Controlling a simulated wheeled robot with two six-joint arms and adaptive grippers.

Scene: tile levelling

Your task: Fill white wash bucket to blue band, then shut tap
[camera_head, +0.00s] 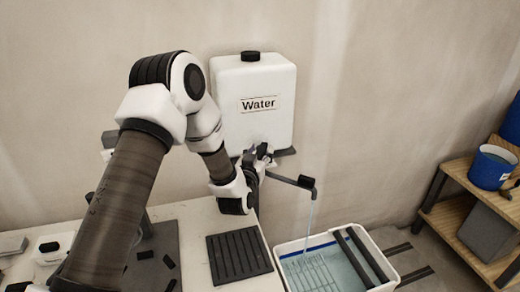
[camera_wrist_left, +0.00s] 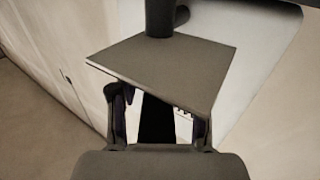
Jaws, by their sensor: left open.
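A white tank labelled "Water" (camera_head: 254,105) stands against the wall. A dark tap spout (camera_head: 292,181) reaches right from below it, and a thin water stream (camera_head: 311,210) falls into the white wash bucket (camera_head: 283,246). The bucket holds pale water, and a blue band (camera_head: 306,249) shows along its far inner wall. The water surface looks near the band; the exact gap is hard to tell. My left gripper (camera_head: 259,155) is at the tank's base by the tap, and its open fingers (camera_wrist_left: 160,118) show in the left wrist view. A dark part lies between them; contact is unclear. My right gripper is out of view.
A flat grey plate (camera_wrist_left: 165,65) is close ahead of the left fingers. A black ribbed mat (camera_head: 239,254) lies on the white worktop, left of the bucket. Dark bars (camera_head: 365,256) cross the bucket's right part. A wooden shelf with a blue bucket (camera_head: 491,168) stands at right.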

